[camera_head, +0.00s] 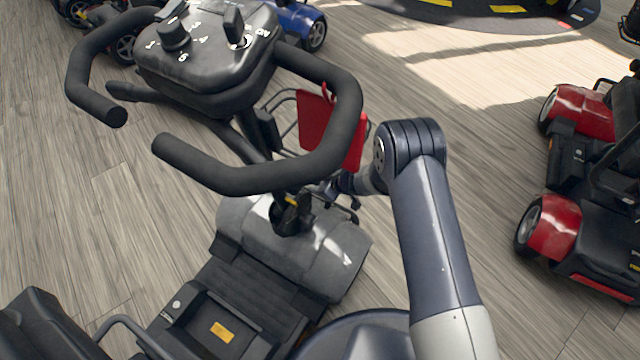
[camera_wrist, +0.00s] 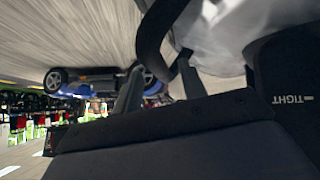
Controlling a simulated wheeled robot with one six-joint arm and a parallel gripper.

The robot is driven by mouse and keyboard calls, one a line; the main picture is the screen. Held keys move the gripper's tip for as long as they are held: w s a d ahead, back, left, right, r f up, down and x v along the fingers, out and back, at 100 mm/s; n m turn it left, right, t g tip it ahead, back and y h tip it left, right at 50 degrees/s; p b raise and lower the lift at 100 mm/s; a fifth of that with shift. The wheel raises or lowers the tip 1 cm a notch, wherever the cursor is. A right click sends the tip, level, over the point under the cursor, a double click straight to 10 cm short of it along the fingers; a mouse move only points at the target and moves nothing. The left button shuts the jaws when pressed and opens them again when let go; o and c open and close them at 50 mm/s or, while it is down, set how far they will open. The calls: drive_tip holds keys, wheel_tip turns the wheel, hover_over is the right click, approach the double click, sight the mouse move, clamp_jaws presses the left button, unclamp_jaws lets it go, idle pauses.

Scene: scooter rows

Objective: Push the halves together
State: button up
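The near scooter's front half (camera_head: 290,250) has a grey rounded cover and a dark footplate (camera_head: 235,300). Its black tiller head (camera_head: 205,55) with looped handlebars leans over it. A dark seat-like part (camera_head: 45,325) shows at the lower left; whether it belongs to the other half, and any joint, I cannot tell. My arm reaches down behind the handlebar; my gripper is hidden there in the head view. In the wrist view two grey fingers of my gripper (camera_wrist: 160,87) stand apart near a curved black bar (camera_wrist: 153,35). Whether they hold it is unclear.
A red basket (camera_head: 330,125) hangs at the tiller. A red scooter (camera_head: 585,190) stands at the right, a blue scooter (camera_head: 300,22) behind. A black part marked "TIGHT" (camera_wrist: 290,80) fills the wrist view's right side. The wooden floor between the scooters is clear.

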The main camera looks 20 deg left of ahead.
drive_tip(key=shift+c, duration=0.6)
clamp_jaws()
